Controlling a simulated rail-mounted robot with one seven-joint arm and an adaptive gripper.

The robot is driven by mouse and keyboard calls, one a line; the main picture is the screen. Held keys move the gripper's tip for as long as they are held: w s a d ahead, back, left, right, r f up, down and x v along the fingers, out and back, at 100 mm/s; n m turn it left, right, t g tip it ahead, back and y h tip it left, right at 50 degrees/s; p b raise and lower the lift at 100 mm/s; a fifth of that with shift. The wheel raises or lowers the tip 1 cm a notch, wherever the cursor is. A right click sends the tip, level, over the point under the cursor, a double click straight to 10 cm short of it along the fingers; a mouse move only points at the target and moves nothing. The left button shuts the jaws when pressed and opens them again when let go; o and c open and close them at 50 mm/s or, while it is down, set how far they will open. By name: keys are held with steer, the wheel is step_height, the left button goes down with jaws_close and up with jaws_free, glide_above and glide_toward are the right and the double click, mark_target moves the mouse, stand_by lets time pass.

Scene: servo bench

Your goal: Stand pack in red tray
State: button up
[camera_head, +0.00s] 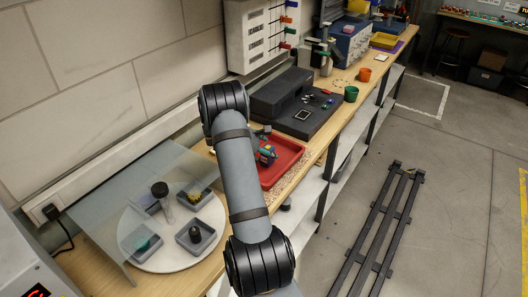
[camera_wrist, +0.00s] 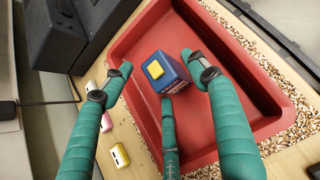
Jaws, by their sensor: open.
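The red tray (camera_wrist: 225,125) fills the middle of the wrist view, and part of it shows behind my arm in the head view (camera_head: 287,164). The pack (camera_wrist: 172,72) is a dark blue box with a yellow square on the face towards the camera and lettering on its side. It appears within the tray's outline. My gripper (camera_wrist: 157,77) is open, its teal fingers spread around the pack, one on each side and one below in the picture. I cannot tell whether any finger touches it, or whether the pack rests on the tray floor.
Speckled granules lie around the tray (camera_wrist: 275,68). Small yellow (camera_wrist: 119,156) and pink (camera_wrist: 106,122) blocks lie left of it. A dark machine (camera_head: 283,92) stands behind the tray. A round white platform (camera_head: 165,258) with grey bins and a clear panel is at the left.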

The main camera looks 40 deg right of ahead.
steer(key=v, duration=1.1)
